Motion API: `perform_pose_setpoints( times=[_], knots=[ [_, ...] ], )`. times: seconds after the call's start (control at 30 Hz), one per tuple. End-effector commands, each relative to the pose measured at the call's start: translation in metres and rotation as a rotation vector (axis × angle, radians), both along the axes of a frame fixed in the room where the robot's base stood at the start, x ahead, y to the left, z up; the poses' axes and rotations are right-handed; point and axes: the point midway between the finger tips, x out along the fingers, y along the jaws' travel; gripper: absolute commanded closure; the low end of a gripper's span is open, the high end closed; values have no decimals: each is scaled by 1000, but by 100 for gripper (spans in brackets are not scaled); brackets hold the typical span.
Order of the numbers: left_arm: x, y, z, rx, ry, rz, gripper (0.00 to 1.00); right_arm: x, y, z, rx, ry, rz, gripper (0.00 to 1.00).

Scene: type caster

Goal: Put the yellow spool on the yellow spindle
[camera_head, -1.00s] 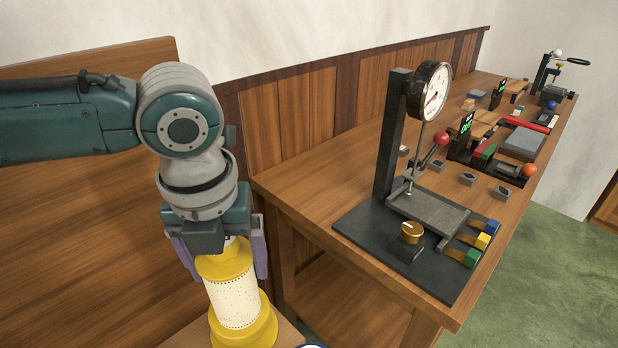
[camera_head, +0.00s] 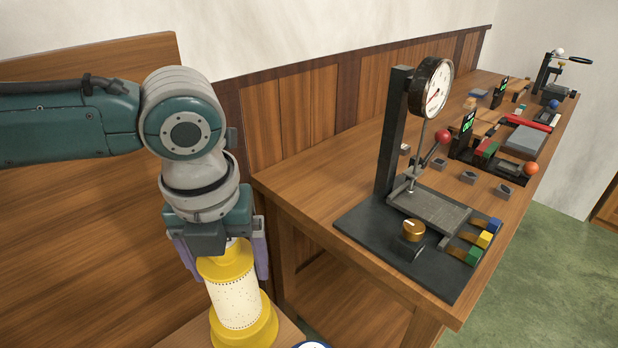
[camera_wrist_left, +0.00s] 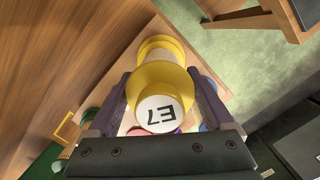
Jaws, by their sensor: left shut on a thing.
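The yellow spool (camera_head: 237,300) has yellow flanges and a white, dotted middle. It stands roughly upright, slightly tilted in the head view. My left gripper (camera_head: 226,258) points down, with its purple fingers on both sides of the upper flange, shut on it. In the left wrist view the spool (camera_wrist_left: 162,78) sits between the fingers of my left gripper (camera_wrist_left: 163,103), its white end marked "E7" facing the camera. I cannot pick out a separate yellow spindle; the spool's lower end is near a wooden surface, and contact there is unclear. My right gripper is not in view.
A wooden bench (camera_head: 310,185) on the right carries a black dial-gauge stand (camera_head: 393,140) with a brass knob and coloured blocks. A blue-rimmed white round thing (camera_head: 312,345) shows at the bottom edge. Red, blue and green bits show beside the spool in the wrist view.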

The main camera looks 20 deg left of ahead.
Motion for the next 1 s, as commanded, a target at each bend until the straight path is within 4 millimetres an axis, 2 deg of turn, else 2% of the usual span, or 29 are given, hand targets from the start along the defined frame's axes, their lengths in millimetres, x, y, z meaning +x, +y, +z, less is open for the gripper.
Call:
perform_pose_setpoints(
  times=[1.0],
  knots=[
    [0,0,-21,0,-1,-1,92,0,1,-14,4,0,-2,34]
  ],
)
